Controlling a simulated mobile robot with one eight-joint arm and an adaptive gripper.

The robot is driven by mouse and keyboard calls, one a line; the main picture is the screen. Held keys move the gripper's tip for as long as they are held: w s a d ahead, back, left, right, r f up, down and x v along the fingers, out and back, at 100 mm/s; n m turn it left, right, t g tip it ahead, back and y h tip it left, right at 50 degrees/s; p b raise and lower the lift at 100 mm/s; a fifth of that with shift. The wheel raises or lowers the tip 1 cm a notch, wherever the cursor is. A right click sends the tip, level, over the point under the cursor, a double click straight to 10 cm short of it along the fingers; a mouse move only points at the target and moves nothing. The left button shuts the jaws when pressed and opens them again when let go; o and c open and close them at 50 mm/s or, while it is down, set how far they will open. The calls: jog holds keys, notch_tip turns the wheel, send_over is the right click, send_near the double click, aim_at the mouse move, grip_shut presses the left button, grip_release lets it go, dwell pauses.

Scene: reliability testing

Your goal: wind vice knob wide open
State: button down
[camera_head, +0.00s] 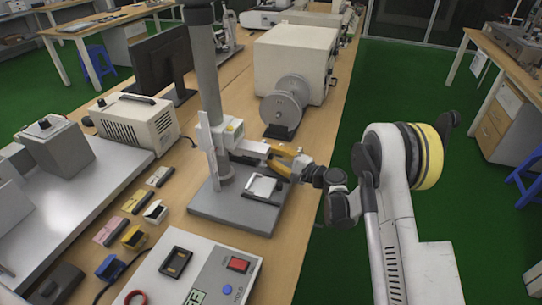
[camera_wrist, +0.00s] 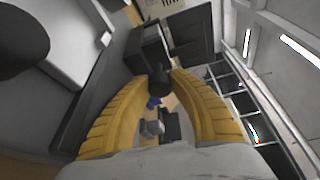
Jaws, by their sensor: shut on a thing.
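My gripper (camera_head: 269,156) reaches in from the right toward the test stand in the head view. Its yellow fingers also show in the wrist view (camera_wrist: 155,78), closed around a dark round knob (camera_wrist: 158,84). In the head view the knob is hard to make out between the fingertips. The stand has a grey column (camera_head: 208,75), a flat grey base (camera_head: 240,212) and a light horizontal part (camera_head: 248,147) ending at my fingertips. A small pale fixture (camera_head: 263,187) sits on the base below my gripper. I cannot tell how far the vice jaws are apart.
A large beige machine with a grey wheel (camera_head: 285,105) stands behind the stand. A control box with a red switch (camera_head: 237,264) is at the front. Small coloured blocks (camera_head: 133,237) lie to the left. The green floor (camera_head: 400,85) is open to the right of the bench.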

jog(key=c, duration=1.1)
grip_release()
jog(key=shift+m, duration=0.3)
